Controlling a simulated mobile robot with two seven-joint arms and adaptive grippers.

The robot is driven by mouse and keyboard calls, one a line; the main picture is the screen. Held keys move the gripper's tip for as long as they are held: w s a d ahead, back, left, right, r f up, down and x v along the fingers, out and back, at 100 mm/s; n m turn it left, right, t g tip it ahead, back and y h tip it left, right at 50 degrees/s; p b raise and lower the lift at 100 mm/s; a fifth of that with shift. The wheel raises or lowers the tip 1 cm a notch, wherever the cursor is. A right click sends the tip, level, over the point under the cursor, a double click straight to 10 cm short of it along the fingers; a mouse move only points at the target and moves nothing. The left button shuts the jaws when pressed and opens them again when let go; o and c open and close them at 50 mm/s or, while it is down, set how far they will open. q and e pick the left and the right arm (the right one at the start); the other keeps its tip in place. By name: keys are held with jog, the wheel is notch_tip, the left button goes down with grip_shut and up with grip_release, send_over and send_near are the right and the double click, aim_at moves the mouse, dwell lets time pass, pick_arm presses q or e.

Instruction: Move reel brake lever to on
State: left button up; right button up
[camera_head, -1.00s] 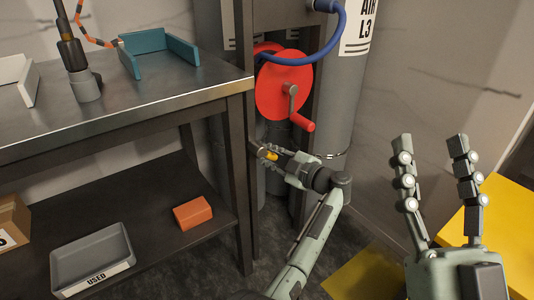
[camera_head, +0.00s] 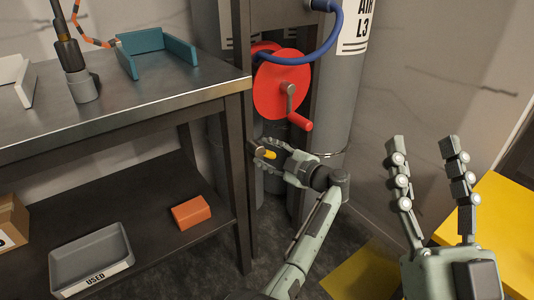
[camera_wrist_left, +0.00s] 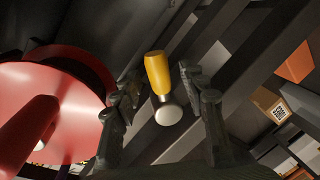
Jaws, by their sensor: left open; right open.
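The reel brake lever (camera_head: 265,154) has a yellow handle and sits low on the dark frame below the red reel. In the left wrist view the yellow handle (camera_wrist_left: 158,72) is upright, with a round grey end (camera_wrist_left: 168,113) below it. My left gripper (camera_head: 268,153) is open, with its fingers on either side of the lever. In the wrist view gaps show between the handle and both fingers (camera_wrist_left: 160,84). The red reel (camera_head: 278,88) with its crank is above the gripper. My right gripper (camera_head: 422,146) is open, empty and raised at the right.
A steel workbench (camera_head: 170,92) stands left of the lever, its leg close to my left fingers. A blue hose (camera_head: 333,40) loops over the reel. A grey cylinder (camera_head: 342,100) stands behind. The lower shelf holds a grey tray (camera_head: 92,262) and an orange block (camera_head: 191,212).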

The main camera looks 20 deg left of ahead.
pick_arm(q)
jog(key=v, duration=1.2)
